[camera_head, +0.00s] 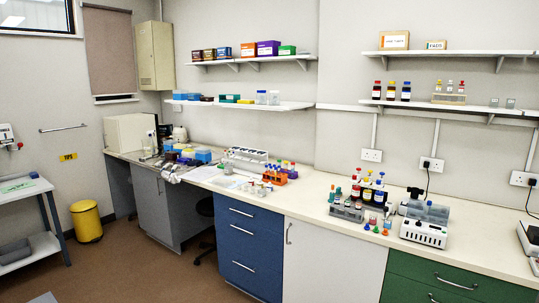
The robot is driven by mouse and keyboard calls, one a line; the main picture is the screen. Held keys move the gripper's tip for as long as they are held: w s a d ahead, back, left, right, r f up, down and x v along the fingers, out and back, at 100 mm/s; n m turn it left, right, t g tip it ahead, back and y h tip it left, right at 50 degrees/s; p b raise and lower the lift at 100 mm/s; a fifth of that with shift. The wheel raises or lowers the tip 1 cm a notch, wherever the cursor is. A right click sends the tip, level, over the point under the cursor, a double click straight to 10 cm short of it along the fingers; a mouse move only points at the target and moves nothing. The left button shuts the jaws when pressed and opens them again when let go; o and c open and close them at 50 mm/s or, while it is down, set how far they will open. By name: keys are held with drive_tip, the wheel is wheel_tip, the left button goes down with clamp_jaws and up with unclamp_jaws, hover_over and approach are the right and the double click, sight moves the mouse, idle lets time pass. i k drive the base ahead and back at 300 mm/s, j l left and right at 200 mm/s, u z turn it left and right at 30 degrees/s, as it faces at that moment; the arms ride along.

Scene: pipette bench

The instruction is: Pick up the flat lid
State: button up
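I cannot make out the flat lid for certain at this size. A pale, flat, see-through piece (228,182) lies on the bench left of the orange tube rack (274,178); I cannot tell whether it is the lid. Several small pots (258,189) stand near the bench's front edge beside it. My gripper is not in view, so its hold and its distance to these things do not show.
The long cream bench (305,204) has a clear stretch in its middle. Bottles (379,193) and a white device (424,232) stand to the right. Cluttered instruments (172,172) fill the far left end. A yellow bin (86,222) and a trolley (40,245) stand on the floor.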

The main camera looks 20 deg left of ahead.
sight(223, 183)
drive_tip(key=u, duration=1.5)
drive_tip(key=i+l, duration=0.1)
drive_tip(key=i, duration=0.6)
drive_tip(key=i+l, duration=0.1)
drive_tip(key=i, duration=0.6)
drive_tip(key=i+u, duration=0.15)
drive_tip(key=i, duration=0.4)
drive_tip(key=i+l+u, duration=0.15)
drive_tip(key=i, duration=0.45)
drive_tip(key=i+u, duration=0.35)
drive_tip(key=i, duration=0.75)
drive_tip(key=i+z, duration=0.3)
drive_tip(key=i, duration=0.2)
drive_tip(key=i+j+z, duration=0.25)
drive_tip(key=i, duration=0.2)
drive_tip(key=l, duration=0.1)
